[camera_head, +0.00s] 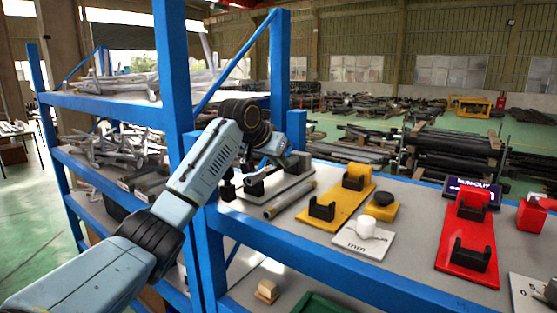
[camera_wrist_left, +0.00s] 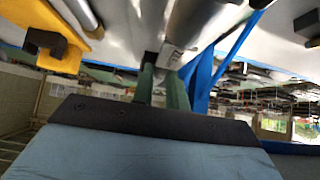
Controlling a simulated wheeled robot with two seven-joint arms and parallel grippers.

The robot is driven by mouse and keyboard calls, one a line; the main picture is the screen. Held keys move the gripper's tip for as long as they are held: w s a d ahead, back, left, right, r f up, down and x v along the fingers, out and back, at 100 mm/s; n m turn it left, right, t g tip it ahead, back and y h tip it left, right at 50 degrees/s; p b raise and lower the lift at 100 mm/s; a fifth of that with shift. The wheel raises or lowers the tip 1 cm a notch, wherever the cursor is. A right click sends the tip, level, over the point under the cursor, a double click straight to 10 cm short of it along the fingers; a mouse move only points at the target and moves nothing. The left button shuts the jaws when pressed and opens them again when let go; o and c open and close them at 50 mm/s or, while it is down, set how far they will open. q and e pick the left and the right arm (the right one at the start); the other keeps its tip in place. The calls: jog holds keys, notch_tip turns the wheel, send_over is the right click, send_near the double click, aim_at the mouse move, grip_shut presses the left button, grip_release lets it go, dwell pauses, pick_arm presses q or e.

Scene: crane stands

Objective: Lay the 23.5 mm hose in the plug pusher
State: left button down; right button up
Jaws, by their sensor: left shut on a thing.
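My left gripper (camera_head: 284,160) is over the left end of the shelf top, above a pale grey stand (camera_head: 285,186) with dark supports. In the left wrist view its green fingers (camera_wrist_left: 162,85) are shut on a grey piece (camera_wrist_left: 173,56), partly hidden. A shiny grey cylinder (camera_wrist_left: 195,22) shows just beyond the fingers; I cannot tell whether it is the same piece. A grey tube (camera_head: 289,199) lies on the shelf between the grey stand and a yellow stand (camera_head: 339,202). I cannot tell which stand is the plug pusher, nor the hose's size. My right gripper is not visible.
The yellow stand has black cradles, as does a red stand (camera_head: 466,238) to the right. A white card (camera_head: 363,241) carries a white cylinder (camera_head: 366,228). Blue shelf posts (camera_head: 280,70) rise close to my left arm.

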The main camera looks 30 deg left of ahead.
pick_arm(q)
jog(key=c, duration=1.3)
grip_release()
jog(key=shift+s, duration=0.1)
jog(key=b+v, duration=0.2)
jog(key=v, duration=1.1)
jog(key=shift+s+r+b, duration=0.1)
jog(key=shift+r+b, duration=0.05)
jog(key=shift+b, duration=0.25)
